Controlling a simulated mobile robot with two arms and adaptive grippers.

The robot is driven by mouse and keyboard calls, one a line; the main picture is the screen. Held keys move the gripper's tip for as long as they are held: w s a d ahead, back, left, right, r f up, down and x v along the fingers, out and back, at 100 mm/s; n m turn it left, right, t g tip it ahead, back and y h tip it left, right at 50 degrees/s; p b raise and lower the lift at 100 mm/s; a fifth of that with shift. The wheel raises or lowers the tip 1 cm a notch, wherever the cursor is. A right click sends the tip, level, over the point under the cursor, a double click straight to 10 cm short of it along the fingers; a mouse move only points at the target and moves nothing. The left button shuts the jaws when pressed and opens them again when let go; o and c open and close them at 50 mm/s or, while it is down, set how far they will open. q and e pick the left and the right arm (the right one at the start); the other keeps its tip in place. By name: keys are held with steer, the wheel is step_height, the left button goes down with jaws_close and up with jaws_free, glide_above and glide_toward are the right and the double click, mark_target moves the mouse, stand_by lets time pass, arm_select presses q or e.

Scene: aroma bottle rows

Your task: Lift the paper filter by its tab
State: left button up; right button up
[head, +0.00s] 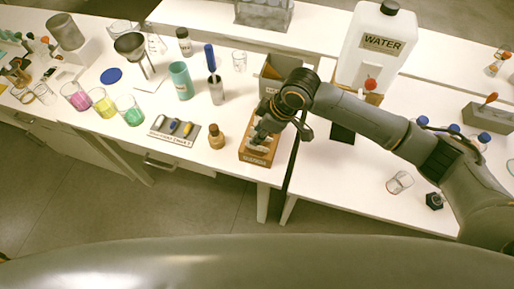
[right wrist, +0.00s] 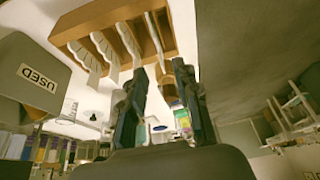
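A wooden rack (head: 257,159) with a label on its front stands near the front edge of the bench. White paper filters (head: 259,145) stand in it, partly hidden by my right gripper (head: 262,132). In the right wrist view the rack (right wrist: 72,32) holds several white papers (right wrist: 104,50), each in its own slot. One paper (right wrist: 157,42) is seen nearly edge-on, its end toward the gap between my fingertips. My right gripper (right wrist: 160,72) is open, with a clear gap between its fingers and nothing visibly held. My left gripper is not in view.
A grey bin (head: 271,86) marked USED in the wrist view (right wrist: 35,85) stands behind the rack. A brown bottle (head: 216,138) and a labelled tool tray (head: 173,131) are left of it. A large WATER jug (head: 372,50) stands behind right.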

mark_target(257, 149)
steer(key=p+x, duration=0.1)
steer(key=x, duration=0.3)
steer(key=shift+s+f+p, duration=0.15)
steer(key=shift+f+p, duration=0.05)
steer(key=shift+p, duration=0.1)
steer(key=shift+a+f, duration=0.2)
steer(key=shift+f, duration=0.25)
jaws_close()
